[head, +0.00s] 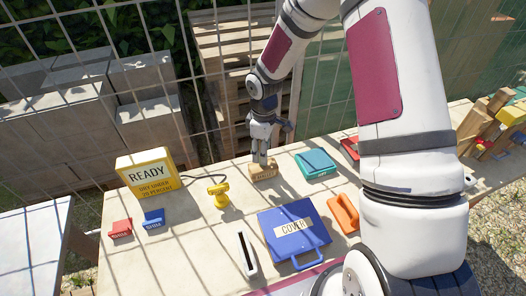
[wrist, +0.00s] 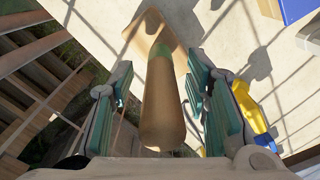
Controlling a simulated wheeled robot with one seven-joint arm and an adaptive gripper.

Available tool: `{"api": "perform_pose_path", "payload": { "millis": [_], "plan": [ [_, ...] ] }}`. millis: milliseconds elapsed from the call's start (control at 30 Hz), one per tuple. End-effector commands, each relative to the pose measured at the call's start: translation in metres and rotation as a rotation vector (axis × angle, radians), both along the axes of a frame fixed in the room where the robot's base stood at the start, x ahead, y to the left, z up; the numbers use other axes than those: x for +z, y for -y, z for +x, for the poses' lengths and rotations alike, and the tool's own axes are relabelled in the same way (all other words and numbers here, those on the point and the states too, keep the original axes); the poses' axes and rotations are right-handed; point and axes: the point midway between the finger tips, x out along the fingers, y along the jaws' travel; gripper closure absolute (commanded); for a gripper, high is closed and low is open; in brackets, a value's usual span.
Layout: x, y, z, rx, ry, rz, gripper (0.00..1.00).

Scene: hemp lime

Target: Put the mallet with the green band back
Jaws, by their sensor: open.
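The mallet with the green band (wrist: 160,125) stands on its wooden head (head: 263,172) at the back middle of the table, its handle pointing up. In the wrist view the handle runs between my fingers, with the green band near the head end. My gripper (head: 262,155) is open around the handle, with a gap showing on each side. In the wrist view my gripper (wrist: 170,105) has one finger left and one right of the handle. In the head view my fingers hide most of the handle.
On the table (head: 180,260) are a yellow READY sign (head: 152,175), a yellow tool (head: 219,194), a blue COVER case (head: 293,228), a teal box (head: 315,163) and an orange tool (head: 344,212). A wire fence stands behind. Wooden, yellow and red pieces (head: 490,125) sit at far right.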

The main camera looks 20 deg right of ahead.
Motion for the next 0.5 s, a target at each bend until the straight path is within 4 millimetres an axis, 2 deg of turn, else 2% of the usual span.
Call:
{"api": "perform_pose_path", "payload": {
  "millis": [300,500],
  "plan": [
    [0.063,0.001,0.002,0.000,0.006,-0.001,0.57],
    [0.095,0.001,0.001,0.000,0.004,-0.002,0.57]
  ]
}}
